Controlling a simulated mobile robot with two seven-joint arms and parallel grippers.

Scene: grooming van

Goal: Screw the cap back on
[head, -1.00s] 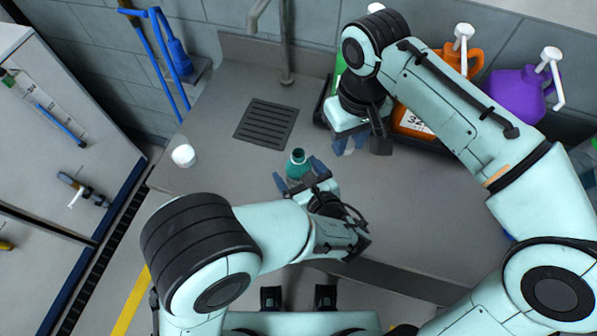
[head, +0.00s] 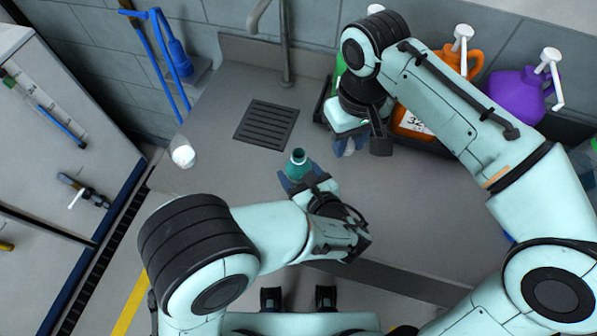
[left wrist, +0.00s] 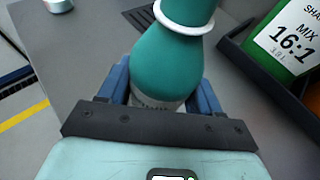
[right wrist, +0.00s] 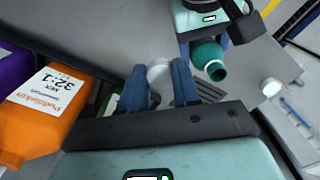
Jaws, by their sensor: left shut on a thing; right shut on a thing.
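A teal bottle (head: 298,161) stands upright on the grey counter, its dark mouth open and uncapped. My left gripper (head: 301,176) is shut on its body, one finger on each side. In the left wrist view the bottle (left wrist: 168,65) fills the space between the fingers, with a white ring around its neck. My right gripper (head: 350,145) is shut on a small white cap (right wrist: 158,70), which shows between its fingertips in the right wrist view. The right gripper is to the right of the bottle and apart from it; the cap is mostly hidden by the fingers in the head view.
A small white-topped container (head: 183,156) stands at the counter's left edge. A drain grate (head: 266,124) and a tap (head: 286,50) are behind the bottle. Orange (head: 412,122) and purple (head: 517,95) pump jugs crowd the back right, close to my right arm. Counter around the bottle is clear.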

